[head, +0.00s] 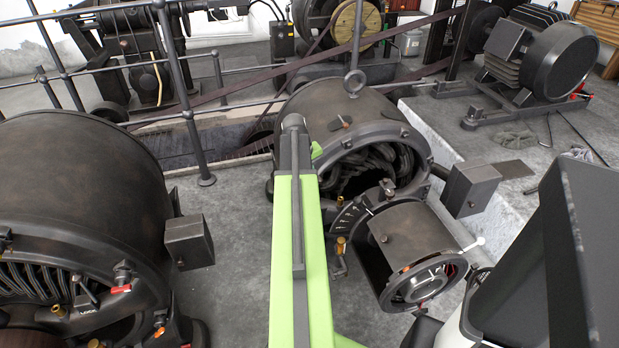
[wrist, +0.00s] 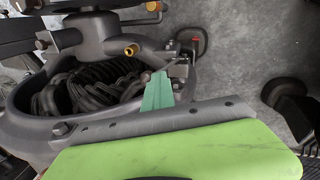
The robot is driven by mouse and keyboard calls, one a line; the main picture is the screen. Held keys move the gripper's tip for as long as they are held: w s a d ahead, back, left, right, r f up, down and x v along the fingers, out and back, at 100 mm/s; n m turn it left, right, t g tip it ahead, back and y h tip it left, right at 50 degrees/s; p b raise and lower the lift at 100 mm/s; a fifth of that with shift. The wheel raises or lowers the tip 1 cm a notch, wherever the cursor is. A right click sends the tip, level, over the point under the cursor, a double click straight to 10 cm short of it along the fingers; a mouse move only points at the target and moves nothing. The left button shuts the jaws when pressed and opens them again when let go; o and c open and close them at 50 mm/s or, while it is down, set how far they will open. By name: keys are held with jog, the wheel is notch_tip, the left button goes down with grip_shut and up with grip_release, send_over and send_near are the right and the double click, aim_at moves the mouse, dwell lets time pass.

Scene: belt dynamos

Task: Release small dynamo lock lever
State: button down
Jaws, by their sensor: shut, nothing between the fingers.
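The middle dynamo (head: 335,108), a dark drum with an open front showing black windings, stands under my arm in the head view. Its windings (wrist: 95,90) and rim fill the left of the wrist view. A small lever with a red tip (wrist: 195,41) shows beside the rim in the wrist view, over the grey floor. My gripper (wrist: 158,88), with teal fingers, is shut and empty. It lies across the rim edge, just below and left of the lever in the picture; I cannot tell whether it touches. In the head view my green arm hides most of that area.
A larger dynamo (head: 75,190) with a red-tipped lever (head: 121,289) stands at the left. Another machine (head: 545,55) sits on a raised concrete plinth at the right. Railings (head: 190,110) and belts cross behind. Bare floor (head: 235,230) lies left of my arm.

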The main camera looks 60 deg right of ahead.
jog(key=shift+s+d, duration=0.1)
jog(key=shift+s, duration=0.15)
jog(key=w+a+r+p, duration=0.4)
jog(key=a+r+p, duration=0.2)
jog(key=r+p, duration=0.4)
jog(key=shift+w+a+r, duration=0.15)
jog(key=shift+w, duration=0.25)
